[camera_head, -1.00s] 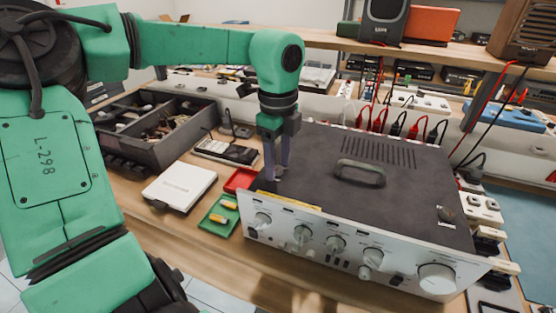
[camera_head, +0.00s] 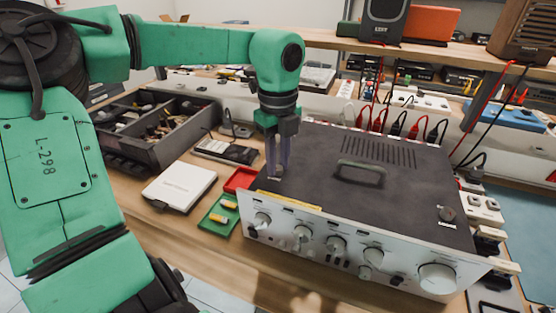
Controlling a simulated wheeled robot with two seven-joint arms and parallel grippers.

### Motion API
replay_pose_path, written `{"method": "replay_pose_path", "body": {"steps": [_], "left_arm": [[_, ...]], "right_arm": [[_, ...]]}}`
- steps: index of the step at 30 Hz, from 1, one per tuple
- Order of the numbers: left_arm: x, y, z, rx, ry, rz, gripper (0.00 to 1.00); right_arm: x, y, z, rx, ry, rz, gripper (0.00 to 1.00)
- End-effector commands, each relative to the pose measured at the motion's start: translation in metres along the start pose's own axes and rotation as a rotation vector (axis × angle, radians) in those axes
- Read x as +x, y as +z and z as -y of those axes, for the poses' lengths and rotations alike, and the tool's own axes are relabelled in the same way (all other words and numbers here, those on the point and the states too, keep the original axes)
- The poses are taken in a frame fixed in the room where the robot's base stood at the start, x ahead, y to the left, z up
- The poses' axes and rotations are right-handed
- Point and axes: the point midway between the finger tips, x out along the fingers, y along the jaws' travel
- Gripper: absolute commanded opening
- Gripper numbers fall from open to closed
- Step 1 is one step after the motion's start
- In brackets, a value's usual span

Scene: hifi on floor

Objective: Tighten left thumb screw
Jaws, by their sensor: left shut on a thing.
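The hi-fi unit (camera_head: 330,170) has a dark top, a silver front with knobs and a black handle (camera_head: 360,170). My left gripper (camera_head: 277,172) points down at the left part of its top, near the front edge. Its fingers are shut on the left thumb screw (camera_head: 278,174), a small dark piece mostly hidden between the fingertips. Another thumb screw (camera_head: 446,214) stands on the top at the right. My right gripper is not in view.
A red tray (camera_head: 240,180) and a green tray (camera_head: 213,222) with yellow-handled tools lie left of the unit. A white box (camera_head: 180,186), a multimeter (camera_head: 226,151) and a grey parts bin (camera_head: 165,150) are further left. Cables and a shelf (camera_head: 330,38) run behind.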

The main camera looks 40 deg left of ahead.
Motion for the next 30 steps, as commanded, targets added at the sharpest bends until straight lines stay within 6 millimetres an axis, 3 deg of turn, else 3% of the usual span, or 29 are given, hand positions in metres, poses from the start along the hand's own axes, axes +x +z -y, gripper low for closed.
{"method": "replay_pose_path", "body": {"steps": [30], "left_arm": [[-0.002, 0.000, 0.001, 0.965, -0.004, 0.001, 0.00]], "right_arm": [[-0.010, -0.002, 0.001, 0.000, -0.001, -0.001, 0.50]]}}
